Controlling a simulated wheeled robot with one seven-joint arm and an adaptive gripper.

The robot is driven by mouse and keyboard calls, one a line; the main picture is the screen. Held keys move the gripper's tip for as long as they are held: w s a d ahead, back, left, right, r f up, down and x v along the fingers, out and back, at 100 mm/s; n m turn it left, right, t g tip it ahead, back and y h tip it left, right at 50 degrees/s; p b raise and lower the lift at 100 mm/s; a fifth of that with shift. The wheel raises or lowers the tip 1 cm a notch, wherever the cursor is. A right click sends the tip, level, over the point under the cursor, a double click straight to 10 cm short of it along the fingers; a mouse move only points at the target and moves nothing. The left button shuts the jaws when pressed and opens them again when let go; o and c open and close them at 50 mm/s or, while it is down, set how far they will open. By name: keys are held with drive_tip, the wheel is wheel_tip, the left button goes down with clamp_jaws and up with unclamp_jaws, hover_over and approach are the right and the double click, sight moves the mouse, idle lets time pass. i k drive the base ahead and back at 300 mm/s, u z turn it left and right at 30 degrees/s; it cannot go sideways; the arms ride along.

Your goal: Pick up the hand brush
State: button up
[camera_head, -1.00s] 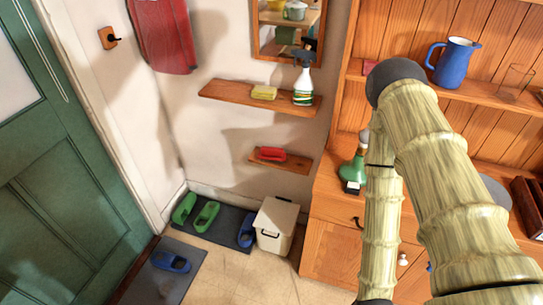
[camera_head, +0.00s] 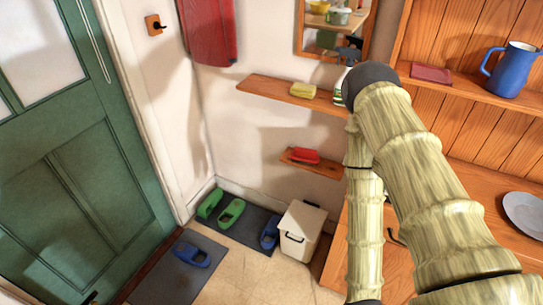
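A small red object with a raised top, which looks like the hand brush (camera_head: 305,156), lies on the short lower wooden shelf (camera_head: 327,170) on the white wall. It is too small for me to make out bristles. My arm crosses the right half of the picture and bends at a dark joint to the right of that shelf. My gripper is outside the picture, so its state does not show.
A longer shelf (camera_head: 262,90) above holds a yellow block (camera_head: 303,90) and a partly hidden spray bottle. Below stand a white bin (camera_head: 301,230) and green and blue clogs on mats. A wooden dresser is at right, a green door (camera_head: 75,180) at left. Some tiled floor is clear.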

sight(308, 155)
drive_tip(key=u, duration=1.5)
drive_tip(key=i, duration=1.25)
drive_tip(key=z, duration=2.05)
